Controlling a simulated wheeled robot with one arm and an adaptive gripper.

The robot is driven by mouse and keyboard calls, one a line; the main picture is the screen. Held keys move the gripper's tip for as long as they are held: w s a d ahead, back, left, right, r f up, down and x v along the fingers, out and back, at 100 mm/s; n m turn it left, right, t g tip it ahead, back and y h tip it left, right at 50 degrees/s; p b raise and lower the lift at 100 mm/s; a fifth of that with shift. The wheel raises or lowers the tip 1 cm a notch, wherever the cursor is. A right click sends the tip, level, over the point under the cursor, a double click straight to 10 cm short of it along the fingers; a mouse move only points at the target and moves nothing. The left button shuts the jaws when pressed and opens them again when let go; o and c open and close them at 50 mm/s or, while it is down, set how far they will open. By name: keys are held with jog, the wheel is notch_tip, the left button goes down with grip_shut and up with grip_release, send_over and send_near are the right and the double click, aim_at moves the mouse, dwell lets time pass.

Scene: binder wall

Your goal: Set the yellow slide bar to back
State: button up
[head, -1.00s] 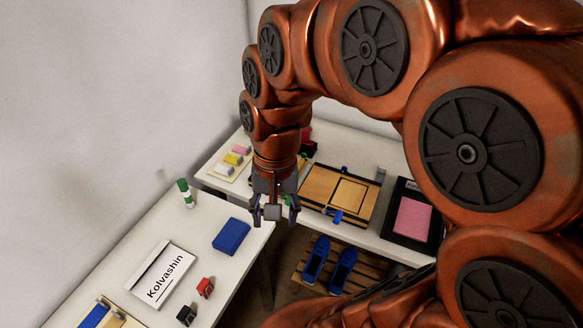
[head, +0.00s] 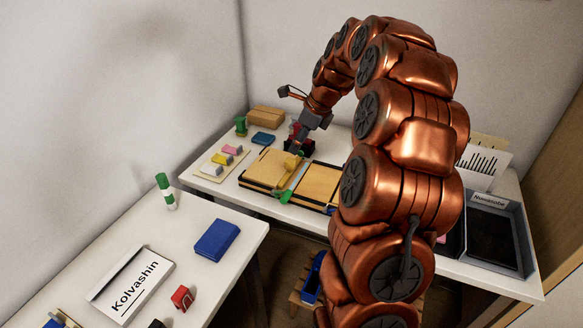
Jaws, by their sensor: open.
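A tan wooden board fixture (head: 262,168) lies on the back table, with a greenish bar across its middle. A yellow block (head: 291,162) sits at the far end of that bar; it looks like the yellow slide bar's handle, but I cannot tell for sure. My gripper (head: 299,141) is open, reaching down just behind and above the yellow block. Its fingertips are small and partly lost against a dark red and black object, so I cannot tell whether they touch anything. Another small yellow piece (head: 222,159) sits on a pale board at the left, between a pink and a white piece.
Behind are a cardboard box (head: 266,116), a blue block (head: 263,138) and a green item (head: 241,126). A grey tray (head: 487,203) stands at the right.

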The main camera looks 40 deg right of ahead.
aim_at(291, 160)
jog(key=shift+m, duration=0.3)
jog(key=shift+d+p+x, duration=0.1)
jog(key=shift+d+x, duration=0.1)
jog(key=shift+x, duration=1.15)
jog(key=shift+d+p+x, duration=0.15)
jog(key=shift+d+x, duration=0.05)
jog(key=shift+x, duration=1.15)
jog(key=shift+d+p+x, duration=0.1)
jog(key=shift+d+x, duration=0.1)
jog(key=shift+x, duration=1.15)
jog(key=shift+w+f, duration=0.1)
jog(key=shift+w, duration=0.05)
grip_shut()
